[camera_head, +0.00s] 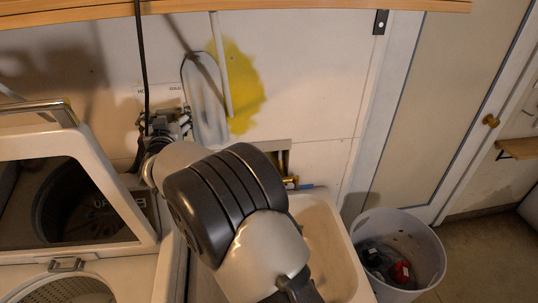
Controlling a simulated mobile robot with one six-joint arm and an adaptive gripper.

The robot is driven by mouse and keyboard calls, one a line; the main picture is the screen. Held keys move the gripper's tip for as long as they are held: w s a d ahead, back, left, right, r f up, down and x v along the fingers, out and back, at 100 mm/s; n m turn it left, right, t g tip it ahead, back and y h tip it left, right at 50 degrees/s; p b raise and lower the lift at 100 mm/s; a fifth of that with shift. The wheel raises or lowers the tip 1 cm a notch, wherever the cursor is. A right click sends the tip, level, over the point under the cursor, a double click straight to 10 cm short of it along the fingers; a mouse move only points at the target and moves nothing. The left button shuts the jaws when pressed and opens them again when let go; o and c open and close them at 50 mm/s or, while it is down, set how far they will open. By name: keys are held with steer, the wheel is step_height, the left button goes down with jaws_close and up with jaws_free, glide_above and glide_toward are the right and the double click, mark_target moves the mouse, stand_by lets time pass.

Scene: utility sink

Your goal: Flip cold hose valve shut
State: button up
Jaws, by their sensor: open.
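A white valve plate (160,91) with small dark lettering is on the wall at upper left. The lettering is partly readable, with "HO" at its left and a blurred word at its right. My gripper (178,124) is just below the right part of this plate, close to the wall. It is open, with its fingers small in this view. The cold hose valve cannot be made out apart from the gripper and the clutter around it. My dark wrist and arm cover much of the area below and right.
A washer with a raised lid (75,117) stands at left. A pale utility sink (335,250) is behind my arm, with a blue-handled fitting (308,186) at its back. A white bin (430,262) stands at right. A wooden shelf (300,4) runs above.

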steer(key=shift+s+d+f+n+g+y+b, duration=0.1)
steer(key=shift+d+n+g+y+b, duration=0.2)
steer(key=shift+n+y+b, duration=0.55)
steer(key=shift+d+f+n+g+y+b, duration=0.15)
steer(key=shift+g+y+b, duration=0.3)
steer(key=shift+b, duration=0.75)
steer(key=shift+d+r+n+g+y+p, duration=0.2)
steer(key=shift+n+g+y+p, duration=0.2)
steer(key=shift+y, duration=0.3)
steer(key=shift+d+r+n+g+y+p, duration=0.15)
steer(key=shift+r+n+y+p, duration=0.1)
steer(key=shift+n+y, duration=0.35)
steer(key=g+y+p, duration=0.1)
steer(key=p, duration=0.1)
steer(key=n+y+p, duration=0.1)
steer(key=p, duration=0.1)
steer(key=shift+s+d+r+n+g, duration=0.1)
steer(key=shift+d+n+g, duration=0.1)
steer(key=shift+n+g, duration=0.15)
steer(key=v, duration=1.7)
steer(key=s+d+m+h, duration=0.1)
steer(key=d+h, duration=0.3)
steer(key=d, duration=0.4)
steer(key=s+d+m+h, duration=0.1)
steer(key=d+m+h, duration=0.2)
steer(key=d, duration=0.6)
steer(key=shift+s+d+f+g+h+b, duration=0.2)
steer(key=shift+s+g+h+b, duration=0.15)
steer(key=shift+h, duration=0.15)
